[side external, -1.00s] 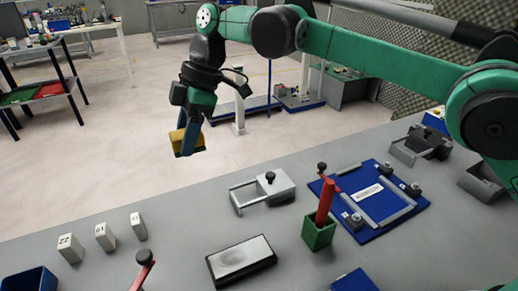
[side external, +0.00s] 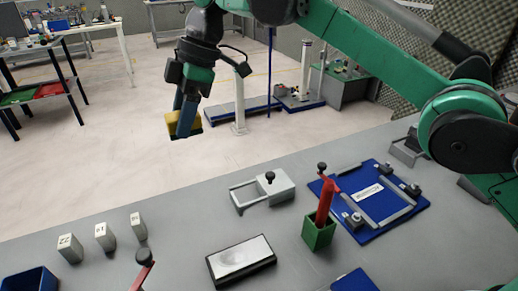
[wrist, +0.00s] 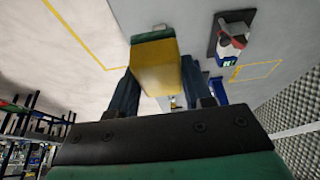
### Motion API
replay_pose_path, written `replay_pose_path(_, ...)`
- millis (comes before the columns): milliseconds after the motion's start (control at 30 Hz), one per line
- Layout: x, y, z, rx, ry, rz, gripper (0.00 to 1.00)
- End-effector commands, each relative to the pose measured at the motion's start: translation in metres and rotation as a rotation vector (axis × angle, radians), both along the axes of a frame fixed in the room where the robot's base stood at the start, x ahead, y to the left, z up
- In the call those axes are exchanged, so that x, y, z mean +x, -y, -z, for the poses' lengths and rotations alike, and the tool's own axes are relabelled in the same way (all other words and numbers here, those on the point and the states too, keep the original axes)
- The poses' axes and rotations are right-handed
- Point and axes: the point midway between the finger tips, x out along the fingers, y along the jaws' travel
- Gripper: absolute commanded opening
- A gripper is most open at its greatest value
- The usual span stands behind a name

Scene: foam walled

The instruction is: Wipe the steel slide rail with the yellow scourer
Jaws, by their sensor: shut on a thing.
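My gripper (side external: 184,120) is shut on the yellow scourer (side external: 181,123), high up and beyond the far edge of the bench in the side external view. In the wrist view the scourer (wrist: 155,65) sits between the two fingers, with a green layer at its far end. A dark-framed block (side external: 241,262) with a bright, smudged metal-looking top lies flat near the front middle of the bench; it looks most like the steel slide rail, though I cannot be sure. The scourer is well apart from it.
A grey bracket with a black knob (side external: 264,189) lies behind the block. A green holder (side external: 319,232) with a red-handled tool stands right of it, beside a blue fixture board (side external: 395,223). Small numbered blocks (side external: 105,237) and a blue bin (side external: 28,283) are at left.

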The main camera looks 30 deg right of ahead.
Motion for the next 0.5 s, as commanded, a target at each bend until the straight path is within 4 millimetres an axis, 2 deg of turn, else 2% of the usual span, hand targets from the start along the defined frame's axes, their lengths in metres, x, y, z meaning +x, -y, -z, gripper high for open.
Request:
replay_pose_path(167,-0.005,-0.004,0.008,0.0,0.0,-0.001,0.02)
replay_pose_path(267,-0.015,-0.005,0.02,-0.001,-0.001,-0.001,0.02)
replay_pose_path(500,-0.064,0.006,0.061,0.0,0.001,-0.002,0.02)
